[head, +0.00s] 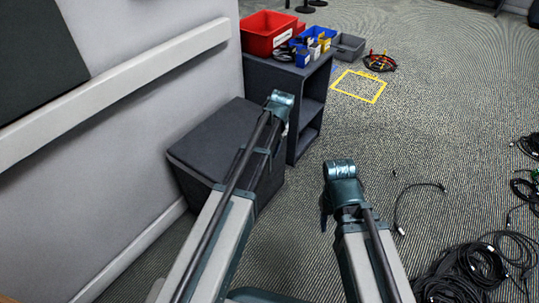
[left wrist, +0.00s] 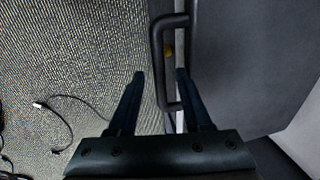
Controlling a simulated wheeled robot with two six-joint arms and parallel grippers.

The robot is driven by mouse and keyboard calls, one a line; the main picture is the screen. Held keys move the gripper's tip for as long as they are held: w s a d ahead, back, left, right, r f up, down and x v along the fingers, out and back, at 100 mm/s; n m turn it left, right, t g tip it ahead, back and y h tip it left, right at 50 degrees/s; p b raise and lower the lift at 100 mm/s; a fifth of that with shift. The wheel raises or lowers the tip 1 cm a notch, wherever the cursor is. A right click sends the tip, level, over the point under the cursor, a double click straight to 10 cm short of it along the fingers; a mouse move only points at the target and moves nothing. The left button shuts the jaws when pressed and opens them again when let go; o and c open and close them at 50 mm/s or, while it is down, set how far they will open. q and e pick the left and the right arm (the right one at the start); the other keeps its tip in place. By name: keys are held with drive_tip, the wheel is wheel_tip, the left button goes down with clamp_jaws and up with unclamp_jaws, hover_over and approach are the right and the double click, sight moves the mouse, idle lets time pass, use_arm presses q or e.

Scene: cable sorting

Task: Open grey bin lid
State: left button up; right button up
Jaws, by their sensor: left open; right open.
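The grey bin (head: 190,175) stands against the wall in the head view, its dark lid (head: 215,130) lying flat and shut. My left arm reaches across it. In the left wrist view a dark bar handle (left wrist: 157,60) sticks out from the edge of the grey panel (left wrist: 245,60). My left gripper (left wrist: 160,75) is open, with one finger on each side of the handle's bar, not closed on it. In the head view its fingers are mostly hidden. My right gripper (head: 326,212) is open and empty above the carpet, its fingers hardly visible.
A dark shelf unit (head: 310,115) beside the bin carries a red bin (head: 268,38) and smaller blue containers (head: 318,40). A grey tray (head: 348,46), coiled cables (head: 380,62) and a yellow floor square (head: 359,86) lie beyond. Black cables (head: 470,270) lie at right.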

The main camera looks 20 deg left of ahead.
use_arm(q)
clamp_jaws()
idle(0.3)
idle(1.2)
